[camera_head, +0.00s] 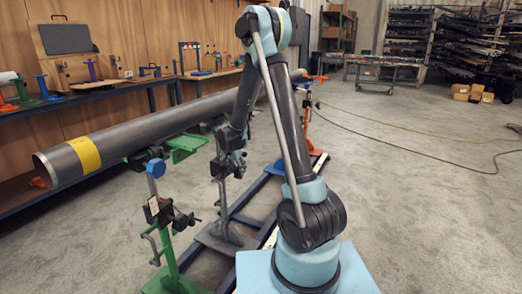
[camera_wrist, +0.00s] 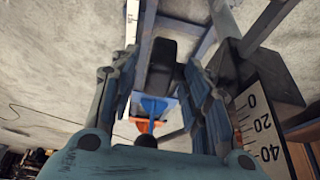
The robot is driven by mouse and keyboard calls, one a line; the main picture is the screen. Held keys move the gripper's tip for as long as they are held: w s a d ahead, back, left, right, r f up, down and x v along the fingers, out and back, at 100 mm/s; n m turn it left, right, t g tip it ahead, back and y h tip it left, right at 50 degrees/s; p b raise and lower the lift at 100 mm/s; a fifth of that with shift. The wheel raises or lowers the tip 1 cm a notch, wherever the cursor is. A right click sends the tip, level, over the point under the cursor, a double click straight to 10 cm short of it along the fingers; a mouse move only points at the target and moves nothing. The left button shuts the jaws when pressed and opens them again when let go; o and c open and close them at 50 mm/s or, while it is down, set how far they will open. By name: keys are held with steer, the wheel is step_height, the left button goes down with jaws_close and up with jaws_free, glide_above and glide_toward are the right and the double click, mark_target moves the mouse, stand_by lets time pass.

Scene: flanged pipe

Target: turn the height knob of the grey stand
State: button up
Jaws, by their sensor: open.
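The grey stand (camera_head: 222,205) stands under the pipe, left of my arm in the head view, with its flat foot on the floor. My gripper (camera_head: 234,163) is beside its upper part and hides some of it. In the wrist view my gripper (camera_wrist: 163,62) is open, with one finger on each side of a dark rounded part (camera_wrist: 176,60). This part looks like the stand's height knob, but I cannot tell for sure. I cannot tell whether either finger touches it. A white scale (camera_wrist: 252,125) marked 0, 20, 40 shows at the right.
A long grey pipe (camera_head: 130,137) with a yellow band runs above the stands. A green stand (camera_head: 167,245) with a blue-topped knob is to the left. A dark blue floor frame (camera_head: 250,208) lies beside the grey stand. The floor at right is mostly clear, with a hose (camera_head: 420,152).

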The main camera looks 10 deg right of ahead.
steer(key=v, duration=1.4)
steer(key=s+d+r+n, duration=0.2)
steer(key=s+d+r, duration=0.3)
steer(key=s+d, duration=0.8)
steer(key=shift+s+r+n+g+y, duration=0.2)
steer(key=shift+s+n+g+y, duration=0.05)
steer(key=shift+n+g+y, duration=0.15)
steer(key=s+d+f+n, duration=0.2)
steer(key=s+d+f, duration=0.1)
steer(key=s, duration=0.8)
steer(key=s+d+f+n+y, duration=0.1)
steer(key=s+d+f, duration=0.3)
steer(key=s, duration=0.8)
steer(key=shift+d+n+g+y, duration=0.3)
steer(key=shift+d+n, duration=0.2)
steer(key=shift+n, duration=0.1)
